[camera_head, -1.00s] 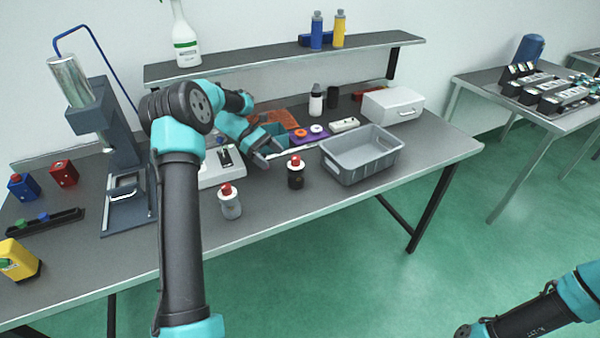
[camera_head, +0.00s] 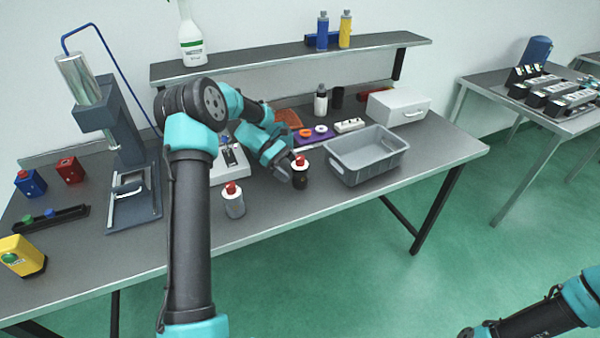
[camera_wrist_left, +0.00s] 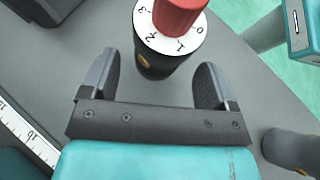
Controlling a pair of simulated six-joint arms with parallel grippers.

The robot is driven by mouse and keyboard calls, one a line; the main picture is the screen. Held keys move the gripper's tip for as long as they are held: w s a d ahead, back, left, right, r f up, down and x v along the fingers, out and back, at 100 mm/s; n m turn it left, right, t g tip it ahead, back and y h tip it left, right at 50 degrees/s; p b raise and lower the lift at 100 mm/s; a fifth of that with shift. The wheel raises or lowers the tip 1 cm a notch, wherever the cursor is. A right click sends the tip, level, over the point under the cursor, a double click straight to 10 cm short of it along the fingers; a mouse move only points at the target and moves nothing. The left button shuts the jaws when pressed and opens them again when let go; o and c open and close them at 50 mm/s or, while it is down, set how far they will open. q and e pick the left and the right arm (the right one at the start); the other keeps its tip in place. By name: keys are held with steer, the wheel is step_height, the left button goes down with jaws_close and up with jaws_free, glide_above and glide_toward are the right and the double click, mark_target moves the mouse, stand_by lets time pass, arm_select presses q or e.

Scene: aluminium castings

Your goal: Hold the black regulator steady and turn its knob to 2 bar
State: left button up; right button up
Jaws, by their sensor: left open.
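The black regulator (camera_head: 300,181) stands upright on the bench, left of the grey bin, with a red knob (camera_head: 301,160) on top. In the left wrist view, the regulator's black body (camera_wrist_left: 158,66) is ahead of and partly between the fingertips. A gap shows on both sides of it. Its white dial (camera_wrist_left: 170,40) carries the digits 3, 2, 1 and 0 under the red knob; I cannot tell which value is set. My left gripper (camera_head: 289,170) is open beside the regulator, at its left; its fingers (camera_wrist_left: 155,75) also show in the wrist view. My right gripper is out of frame.
The grey bin (camera_head: 368,168) is close on the right. A white device (camera_head: 229,163) sits behind the left arm. A ruler (camera_wrist_left: 28,130) lies on the bench.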

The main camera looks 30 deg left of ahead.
mark_target(298, 174)
arm_select(q)
steer(key=shift+x, duration=1.65)
